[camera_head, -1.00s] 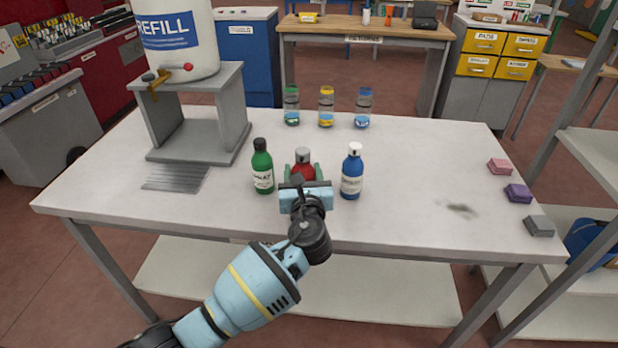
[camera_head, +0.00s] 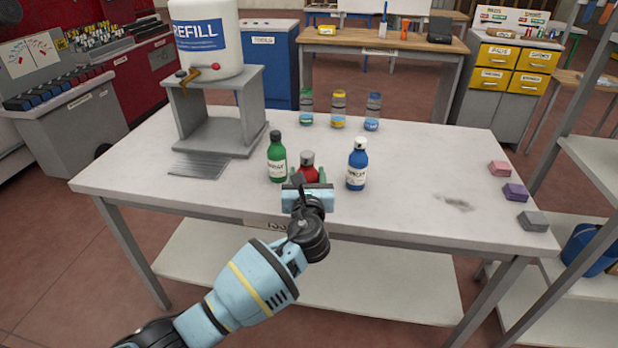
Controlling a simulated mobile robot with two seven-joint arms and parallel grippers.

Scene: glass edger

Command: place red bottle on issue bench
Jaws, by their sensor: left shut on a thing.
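The red bottle (camera_head: 308,173) has a grey cap and stands near the front edge of the white-topped bench (camera_head: 400,205), between a green bottle (camera_head: 276,160) on its left and a blue bottle (camera_head: 357,166) on its right. My left gripper (camera_head: 308,183) is shut on the red bottle from the front. The gripper body hides the bottle's lower part, so I cannot tell whether its base touches the bench top. A label on the bench's front edge is partly hidden by my arm. My right gripper is not in view.
A grey stand (camera_head: 225,110) with a white REFILL tank (camera_head: 205,40) is at the back left. Several small jars (camera_head: 339,110) stand at the back. Pink, purple and grey blocks (camera_head: 515,192) lie at the right edge. The bench's right-middle is clear except a dark smudge.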

